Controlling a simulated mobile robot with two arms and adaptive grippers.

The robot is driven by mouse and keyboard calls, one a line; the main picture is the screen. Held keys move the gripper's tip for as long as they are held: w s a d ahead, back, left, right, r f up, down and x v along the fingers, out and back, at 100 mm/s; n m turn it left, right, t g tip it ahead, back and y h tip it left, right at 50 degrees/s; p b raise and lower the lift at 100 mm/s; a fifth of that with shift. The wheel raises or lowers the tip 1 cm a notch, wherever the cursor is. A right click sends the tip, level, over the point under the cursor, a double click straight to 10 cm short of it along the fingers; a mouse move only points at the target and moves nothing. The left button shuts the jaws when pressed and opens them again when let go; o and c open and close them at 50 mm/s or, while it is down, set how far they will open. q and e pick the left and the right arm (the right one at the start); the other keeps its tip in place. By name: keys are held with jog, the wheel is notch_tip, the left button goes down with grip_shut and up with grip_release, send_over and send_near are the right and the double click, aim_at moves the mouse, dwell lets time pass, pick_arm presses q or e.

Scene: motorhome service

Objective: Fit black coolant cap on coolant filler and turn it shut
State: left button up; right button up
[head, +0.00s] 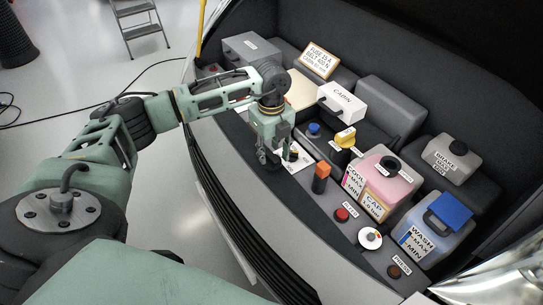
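The pink coolant tank (397,186) stands right of centre in the head view, with a round black piece (391,165) on its top. I cannot tell whether this is the open filler or a cap on it. My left gripper (272,161) points down at the front ledge, well left of the tank, beside a white card with a small dark round item (293,154) on it. Its fingers are small and dark here, so I cannot tell whether they are open or hold something. No separate coolant cap shows clearly. My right gripper is out of view.
The washer tank (428,238) and brake bottle (452,158) stand to the right. The white cabin box (342,101) is behind.

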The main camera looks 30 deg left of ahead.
pick_arm(q)
jog(key=shift+f, duration=0.4)
jog(key=shift+c, duration=0.3)
grip_shut()
jog(key=shift+r, duration=0.1)
